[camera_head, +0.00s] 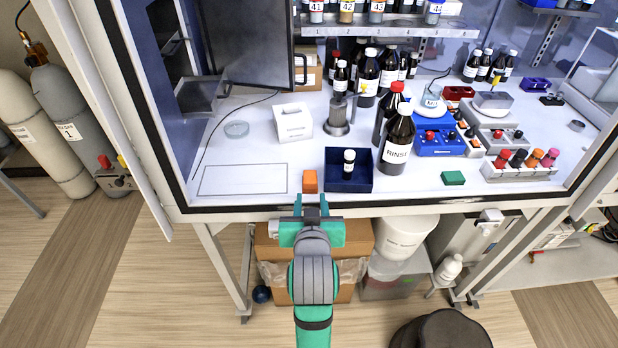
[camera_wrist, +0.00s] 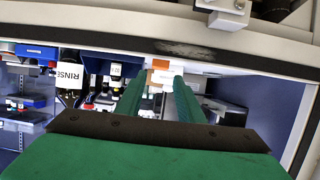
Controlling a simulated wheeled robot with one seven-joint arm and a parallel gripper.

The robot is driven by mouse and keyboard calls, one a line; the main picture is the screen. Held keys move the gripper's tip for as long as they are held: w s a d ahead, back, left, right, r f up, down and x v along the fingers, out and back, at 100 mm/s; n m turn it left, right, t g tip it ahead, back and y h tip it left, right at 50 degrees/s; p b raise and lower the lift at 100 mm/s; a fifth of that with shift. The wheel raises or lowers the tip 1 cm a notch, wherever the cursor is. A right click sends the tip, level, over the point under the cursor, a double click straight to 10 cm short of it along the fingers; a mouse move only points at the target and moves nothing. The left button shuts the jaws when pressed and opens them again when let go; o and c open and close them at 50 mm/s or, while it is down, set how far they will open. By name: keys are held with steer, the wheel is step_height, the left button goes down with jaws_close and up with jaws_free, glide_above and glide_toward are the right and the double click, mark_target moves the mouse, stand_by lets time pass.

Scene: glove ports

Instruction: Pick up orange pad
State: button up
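The orange pad (camera_head: 310,181) is a small block on the white cabinet floor near its front edge, just left of a dark blue bin. My gripper (camera_head: 311,203) is in front of the pad, by the cabinet's front edge, with its two fingers apart and nothing between them. In the wrist view the pad (camera_wrist: 161,77) shows beyond the fingertips of my gripper (camera_wrist: 159,84), between the two green fingers. I cannot tell the exact gap from fingertips to pad.
The dark blue bin (camera_head: 361,184) holds a small bottle (camera_head: 349,163). A tall RINSE bottle (camera_head: 397,144) stands to its right. A green pad (camera_head: 453,178) lies further right. The dark front sill (camera_head: 240,209) runs below. The floor left of the orange pad is clear.

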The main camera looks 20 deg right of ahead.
mark_target(310, 183)
steer(key=x, duration=1.1)
steer(key=shift+r, duration=0.2)
steer(key=shift+c, duration=0.3)
steer(key=c, duration=0.6)
